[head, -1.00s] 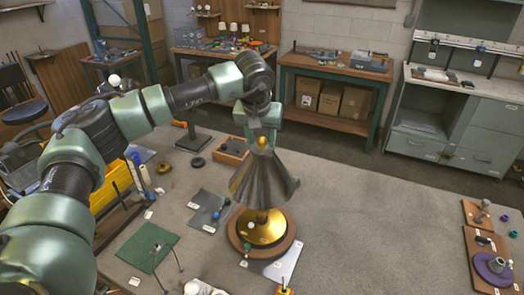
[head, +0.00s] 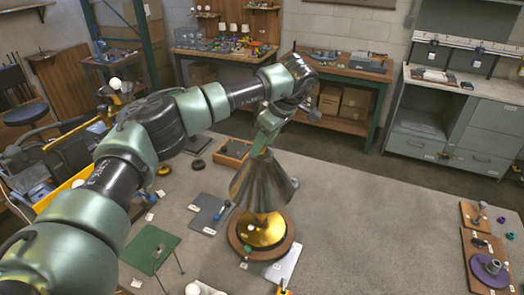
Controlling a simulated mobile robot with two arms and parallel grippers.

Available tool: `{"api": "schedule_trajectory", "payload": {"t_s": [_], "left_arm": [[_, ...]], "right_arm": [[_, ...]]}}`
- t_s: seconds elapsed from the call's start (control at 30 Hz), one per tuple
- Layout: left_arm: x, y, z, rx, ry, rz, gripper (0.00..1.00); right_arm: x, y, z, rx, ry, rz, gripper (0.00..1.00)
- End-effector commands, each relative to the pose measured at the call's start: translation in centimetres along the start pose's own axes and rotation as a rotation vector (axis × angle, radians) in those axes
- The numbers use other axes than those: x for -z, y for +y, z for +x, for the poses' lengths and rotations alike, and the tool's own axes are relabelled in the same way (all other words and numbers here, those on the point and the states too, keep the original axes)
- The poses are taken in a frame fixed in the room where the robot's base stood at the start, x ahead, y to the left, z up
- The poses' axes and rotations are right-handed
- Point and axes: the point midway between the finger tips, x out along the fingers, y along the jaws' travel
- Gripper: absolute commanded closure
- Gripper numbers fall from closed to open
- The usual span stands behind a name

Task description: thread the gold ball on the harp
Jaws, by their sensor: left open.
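A lamp with a flared grey metallic shade (head: 260,186) and a gold base (head: 262,232) stands upright on a round wooden stand (head: 236,240). My left gripper (head: 261,150) is at the top of the shade, tilted, with its fingers pointing down. It is open. The gold ball cannot be made out now; the gripper covers the top of the lamp. The harp is not visible, and the shade hides whatever is inside it. My right gripper is not in view.
A wooden tray (head: 233,153) lies behind the lamp. A grey mat (head: 208,211) and a green mat (head: 150,248) lie to the left. Wooden boards with small parts, one holding a purple disc (head: 489,270), lie at the right. The table between is clear.

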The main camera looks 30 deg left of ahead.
Motion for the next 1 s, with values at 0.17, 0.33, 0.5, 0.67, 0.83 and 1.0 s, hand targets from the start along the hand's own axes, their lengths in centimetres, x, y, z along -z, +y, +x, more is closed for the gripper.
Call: {"api": "schedule_trajectory", "payload": {"t_s": [0.17,0.33,0.5,0.67,0.83,1.0], "left_arm": [[0.07,0.04,-0.12,0.032,0.000,-0.071,0.57],[0.02,0.24,0.06,0.132,0.001,-0.314,0.57],[0.17,0.34,0.08,0.210,0.000,-0.505,0.57],[0.25,0.31,0.13,0.234,0.000,-0.563,0.57],[0.26,0.31,0.14,0.233,0.000,-0.562,0.57],[0.26,0.33,0.15,0.232,0.000,-0.560,1.00]], "right_arm": [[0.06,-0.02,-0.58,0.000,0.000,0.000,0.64],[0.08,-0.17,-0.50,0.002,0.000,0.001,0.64],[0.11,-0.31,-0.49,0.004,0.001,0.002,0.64],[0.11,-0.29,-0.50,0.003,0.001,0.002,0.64],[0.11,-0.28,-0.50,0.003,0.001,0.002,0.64],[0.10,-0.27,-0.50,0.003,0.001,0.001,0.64]]}}
